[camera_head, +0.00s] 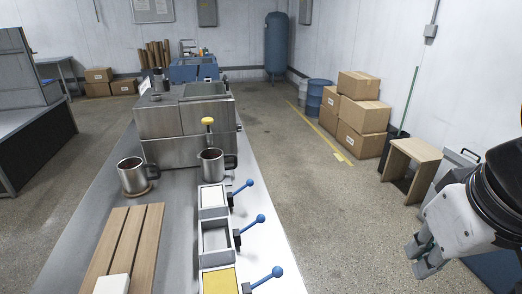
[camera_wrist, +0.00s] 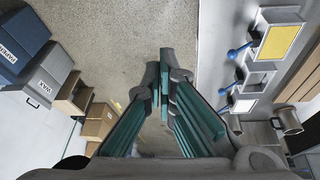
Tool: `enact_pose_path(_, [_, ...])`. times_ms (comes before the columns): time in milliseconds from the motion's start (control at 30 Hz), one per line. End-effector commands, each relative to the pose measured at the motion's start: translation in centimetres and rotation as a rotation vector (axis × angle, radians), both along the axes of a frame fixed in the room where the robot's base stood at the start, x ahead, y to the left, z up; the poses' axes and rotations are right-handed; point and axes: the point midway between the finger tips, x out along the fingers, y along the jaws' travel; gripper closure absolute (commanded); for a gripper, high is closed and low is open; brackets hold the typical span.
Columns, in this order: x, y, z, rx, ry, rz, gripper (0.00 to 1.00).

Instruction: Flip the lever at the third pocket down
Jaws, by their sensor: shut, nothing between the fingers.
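A row of pockets runs along the table's right edge in the head view. The top pocket (camera_head: 212,197) has a white filling, the second pocket (camera_head: 215,237) looks empty, and the third pocket (camera_head: 219,281) holds yellow. Each has a blue-knobbed lever on its right: the top lever (camera_head: 243,187), the second lever (camera_head: 251,224) and the third lever (camera_head: 266,278). All three tilt up to the right. My gripper (camera_head: 424,258) is shut and empty, off to the right of the table and apart from the levers. In the wrist view the yellow pocket (camera_wrist: 280,43) lies right of my gripper (camera_wrist: 165,75).
Two steel mugs (camera_head: 134,177) (camera_head: 211,165) and a metal machine (camera_head: 186,118) stand on the table. A slatted wooden board (camera_head: 124,245) lies at left. A wooden stand (camera_head: 410,168) and cardboard boxes (camera_head: 358,112) are at right. Bare floor lies between table and gripper.

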Motion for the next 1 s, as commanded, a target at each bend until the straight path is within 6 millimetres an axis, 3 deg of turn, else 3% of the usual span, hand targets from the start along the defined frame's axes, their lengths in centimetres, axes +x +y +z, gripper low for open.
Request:
enact_pose_path(267, [7.5,2.3,1.6,-0.213,0.071,0.39,1.0])
enact_pose_path(467, [13.4,5.5,1.8,-0.371,0.115,0.689,1.0])
enact_pose_path(767, [21.6,13.1,0.1,-0.602,0.176,1.134,1.0])
enact_pose_path(1000, [26.8,21.1,-3.1,-0.788,0.219,1.485,1.0])
